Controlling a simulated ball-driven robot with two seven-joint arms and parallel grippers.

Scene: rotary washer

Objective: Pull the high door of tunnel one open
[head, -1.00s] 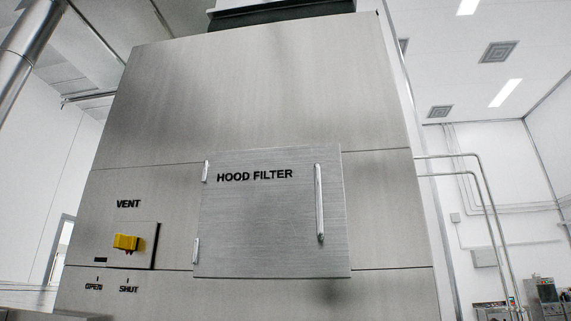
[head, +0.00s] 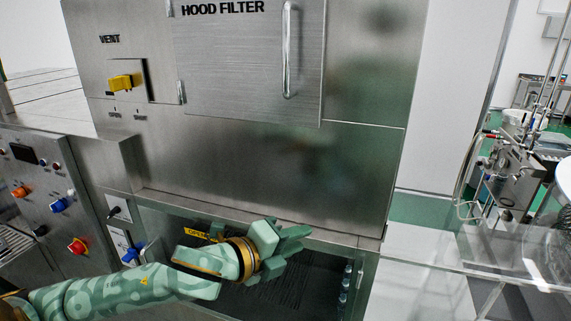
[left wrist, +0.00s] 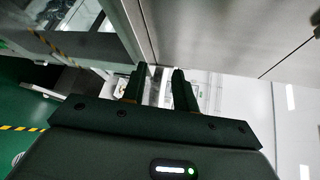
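A square brushed-steel door marked HOOD FILTER (head: 235,75) is on the upper steel housing, cut off by the top edge of the head view. It lies shut against the panel. Its upright bar handle (head: 290,50) is at its right side, its hinges at its left. My left gripper (head: 300,246) is well below the door, in front of the dark lower opening, apart from the handle. In the left wrist view its two fingers (left wrist: 160,80) stand apart with nothing between them. My right gripper is in neither view.
A yellow VENT knob (head: 125,82) is left of the door. A control panel (head: 50,190) with orange, blue and red knobs is at the left. A blue-handled switch (head: 132,252) sits by the opening. A glass-like ledge (head: 440,265) extends right.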

